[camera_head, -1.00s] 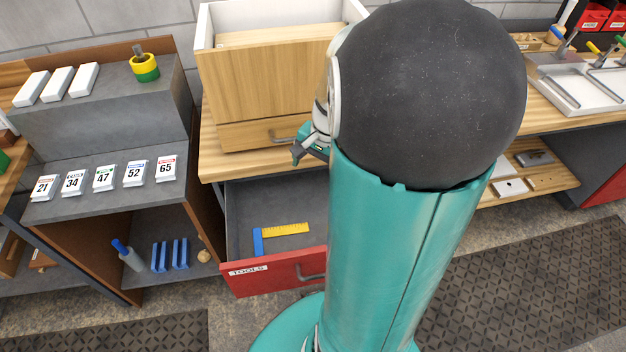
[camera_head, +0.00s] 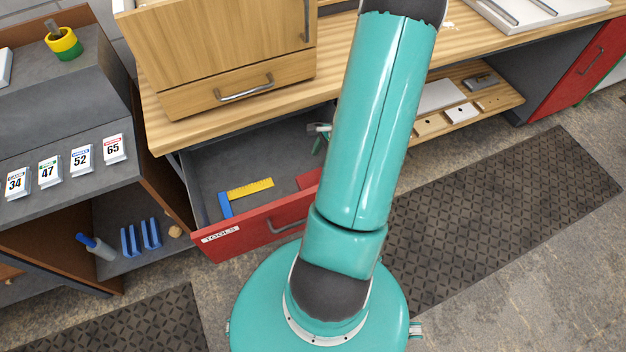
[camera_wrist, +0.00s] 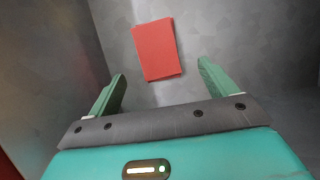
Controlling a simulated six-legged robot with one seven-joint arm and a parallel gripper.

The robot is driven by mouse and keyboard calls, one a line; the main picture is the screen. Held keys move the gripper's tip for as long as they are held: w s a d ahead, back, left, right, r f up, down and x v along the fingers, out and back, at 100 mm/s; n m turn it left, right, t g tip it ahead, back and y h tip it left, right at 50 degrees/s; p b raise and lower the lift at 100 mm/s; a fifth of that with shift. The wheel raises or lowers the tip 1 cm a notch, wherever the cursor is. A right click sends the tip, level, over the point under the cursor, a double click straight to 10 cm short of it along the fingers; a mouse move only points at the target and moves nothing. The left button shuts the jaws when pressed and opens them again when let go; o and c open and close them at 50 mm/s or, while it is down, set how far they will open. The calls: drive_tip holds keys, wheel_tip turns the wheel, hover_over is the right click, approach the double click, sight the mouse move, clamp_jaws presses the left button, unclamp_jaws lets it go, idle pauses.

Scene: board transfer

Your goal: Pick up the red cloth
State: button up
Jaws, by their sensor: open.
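The red cloth (camera_wrist: 158,49) is a flat folded rectangle on the grey drawer floor in the wrist view. In the head view, part of the red cloth (camera_head: 308,179) shows at the right inside the open drawer (camera_head: 215,165); my arm hides the rest. My gripper (camera_wrist: 162,72) is open and empty, with its two green fingers spread to either side of the cloth's near end in the picture. In the head view, my gripper (camera_head: 319,141) is mostly hidden behind my arm, over the drawer. No contact with the cloth is visible.
A blue and yellow square (camera_head: 249,190) lies left of the cloth in the drawer. The drawer's red front (camera_head: 245,236) and side walls bound the space. The wooden counter (camera_head: 185,130) and cabinet (camera_head: 225,50) stand above and behind.

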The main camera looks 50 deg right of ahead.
sight(316, 178)
drive_tip(key=x, duration=0.6)
drive_tip(key=shift+a+f, duration=0.1)
drive_tip(key=shift+f, duration=0.3)
drive_tip(key=c, duration=1.2)
drive_tip(key=shift+o, duration=0.2)
drive_tip(key=shift+r, duration=0.1)
wheel_tip(316, 178, up, 10)
